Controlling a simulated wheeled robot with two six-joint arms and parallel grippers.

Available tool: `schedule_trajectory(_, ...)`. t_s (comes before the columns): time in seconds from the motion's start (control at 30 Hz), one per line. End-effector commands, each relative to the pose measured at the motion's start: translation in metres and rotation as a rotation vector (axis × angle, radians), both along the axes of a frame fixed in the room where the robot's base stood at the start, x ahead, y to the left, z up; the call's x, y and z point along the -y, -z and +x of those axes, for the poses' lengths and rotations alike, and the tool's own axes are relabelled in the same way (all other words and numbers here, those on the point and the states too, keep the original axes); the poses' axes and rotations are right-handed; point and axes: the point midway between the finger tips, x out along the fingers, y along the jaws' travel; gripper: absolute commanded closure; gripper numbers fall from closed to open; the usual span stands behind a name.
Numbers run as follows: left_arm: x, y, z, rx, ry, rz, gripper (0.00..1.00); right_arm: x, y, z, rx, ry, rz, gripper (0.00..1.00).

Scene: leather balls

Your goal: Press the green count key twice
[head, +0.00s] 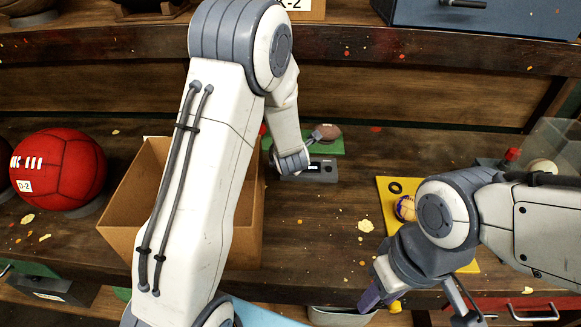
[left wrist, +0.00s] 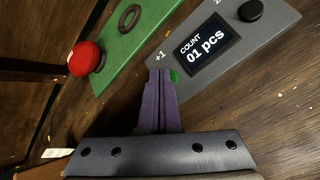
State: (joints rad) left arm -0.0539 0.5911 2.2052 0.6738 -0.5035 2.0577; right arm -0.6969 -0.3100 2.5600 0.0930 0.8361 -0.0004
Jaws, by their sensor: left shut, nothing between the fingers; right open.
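The grey counter (head: 322,171) lies on the bench in the head view, partly behind my left wrist. In the left wrist view its display (left wrist: 206,43) reads "COUNT 01 pcs". The green key (left wrist: 174,76) shows beside the "+1" mark, partly hidden by my left gripper's purple fingers. My left gripper (left wrist: 161,75) is shut and empty, its tips at the key. I cannot tell whether they touch or press it. A black knob (left wrist: 250,10) is at the counter's far end. My right gripper (head: 416,306) is open and empty near the bench's front edge.
A cardboard box (head: 130,205) and a red ball (head: 62,168) stand left. A yellow mat (head: 385,187) with a small ball (head: 405,208) lies right.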

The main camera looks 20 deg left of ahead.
Motion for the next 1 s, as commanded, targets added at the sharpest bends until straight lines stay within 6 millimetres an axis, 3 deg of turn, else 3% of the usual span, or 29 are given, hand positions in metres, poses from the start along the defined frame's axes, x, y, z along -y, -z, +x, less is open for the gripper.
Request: schedule_trajectory(1.0,0.0000,0.0076,-0.0002,-0.001,0.000,-0.001,1.00,0.0000,0.0098,0.0000,0.000,0.000,0.000,0.59)
